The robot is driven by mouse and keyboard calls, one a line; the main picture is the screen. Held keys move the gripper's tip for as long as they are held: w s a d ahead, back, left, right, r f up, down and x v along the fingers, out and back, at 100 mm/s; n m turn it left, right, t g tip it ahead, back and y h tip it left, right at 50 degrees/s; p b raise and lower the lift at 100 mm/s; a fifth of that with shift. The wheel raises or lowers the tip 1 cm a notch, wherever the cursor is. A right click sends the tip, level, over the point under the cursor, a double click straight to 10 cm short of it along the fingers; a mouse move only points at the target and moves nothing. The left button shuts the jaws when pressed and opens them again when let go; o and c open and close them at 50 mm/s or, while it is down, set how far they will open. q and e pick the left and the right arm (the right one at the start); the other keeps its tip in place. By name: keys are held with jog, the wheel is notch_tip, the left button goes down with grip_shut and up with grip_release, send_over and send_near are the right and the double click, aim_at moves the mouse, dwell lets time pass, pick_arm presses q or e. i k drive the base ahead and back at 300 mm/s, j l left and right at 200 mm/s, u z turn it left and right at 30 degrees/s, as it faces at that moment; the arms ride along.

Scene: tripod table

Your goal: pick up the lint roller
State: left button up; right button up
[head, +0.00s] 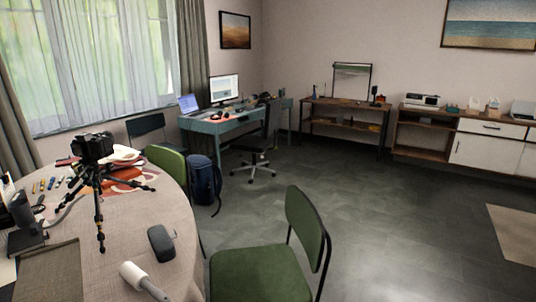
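A lint roller (134,274) lies near the front edge of the round table (120,235), low in the head view. It has a white cylindrical roll and a grey handle that points down and to the right. A dark grey rounded object (161,243) lies just behind it, apart from it. Neither of my grippers shows in the view.
A camera on a small black tripod (97,195) stands on the table left of the roller. A dark mat (50,274) lies at the front left. Green chairs (262,272) stand by the table. A blue backpack (204,183) and open floor lie beyond.

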aim_at(135, 276)
jog(key=u, duration=1.15)
